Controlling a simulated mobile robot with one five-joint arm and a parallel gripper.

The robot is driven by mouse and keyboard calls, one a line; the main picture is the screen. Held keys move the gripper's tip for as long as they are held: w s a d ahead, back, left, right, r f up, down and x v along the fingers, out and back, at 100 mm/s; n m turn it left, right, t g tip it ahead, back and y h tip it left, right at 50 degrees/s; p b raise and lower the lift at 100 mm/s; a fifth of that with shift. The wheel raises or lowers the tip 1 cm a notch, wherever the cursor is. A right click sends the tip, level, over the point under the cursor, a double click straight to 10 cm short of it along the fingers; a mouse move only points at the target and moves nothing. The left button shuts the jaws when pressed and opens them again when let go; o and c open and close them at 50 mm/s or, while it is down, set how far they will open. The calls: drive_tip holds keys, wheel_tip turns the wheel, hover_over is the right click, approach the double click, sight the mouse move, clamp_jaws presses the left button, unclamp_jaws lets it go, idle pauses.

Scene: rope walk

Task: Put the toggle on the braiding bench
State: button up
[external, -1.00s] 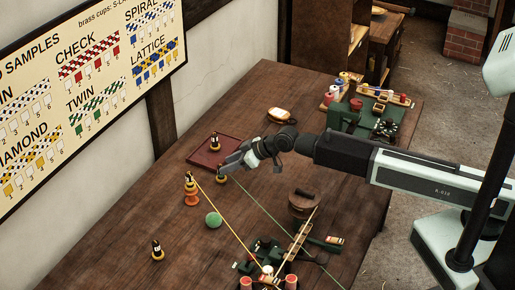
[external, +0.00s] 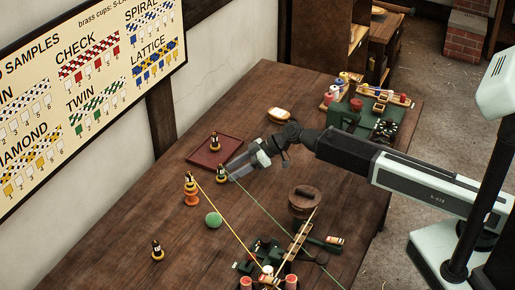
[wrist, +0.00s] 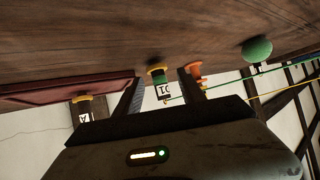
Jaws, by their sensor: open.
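Several small black-and-yellow labelled pieces stand on the wooden table (external: 110,235); I cannot tell whether one is the toggle. The nearest one (external: 221,174) stands just left of my gripper (external: 234,173), with a green line running from it. In the wrist view, upside down, this piece (wrist: 158,77) shows a yellow rim, green band and white label between my two open fingers (wrist: 163,92). No grip on it shows. Which surface is the braiding bench is unclear.
A dark red tray (external: 197,158) bears another labelled piece (external: 214,142). A green ball (external: 214,220) lies nearby. Green and yellow lines stretch toward a dark green apparatus (external: 262,250) at the front. A round wooden pot (external: 304,199) stands right. The table's left front is largely clear.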

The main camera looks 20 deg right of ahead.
sight(213, 183)
drive_tip(key=shift+w+a+f+n+g+y+b, duration=0.1)
drive_tip(key=shift+w+f+n+g+y+b, duration=0.5)
drive_tip(key=shift+w+n+b, duration=0.1)
drive_tip(key=shift+w+r+n+y, duration=0.15)
drive_tip(key=shift+r+n+y, duration=0.2)
drive_tip(key=shift+n+y, duration=0.05)
drive_tip(key=shift+r+g, duration=0.3)
drive_tip(key=shift+r, duration=0.15)
drive_tip(key=b+x, duration=0.1)
drive_tip(key=x, duration=0.1)
drive_tip(key=shift+a+f, duration=0.15)
drive_tip(key=shift+a, duration=0.15)
drive_tip(key=b+x, duration=0.1)
drive_tip(key=x, duration=0.1)
drive_tip(key=b+x, duration=0.1)
drive_tip(key=x, duration=0.2)
drive_tip(key=shift+s+a, duration=0.2)
drive_tip(key=shift+d+r, duration=0.1)
drive_tip(key=shift+r, duration=0.15)
drive_tip(key=shift+c, duration=0.4)
clamp_jaws()
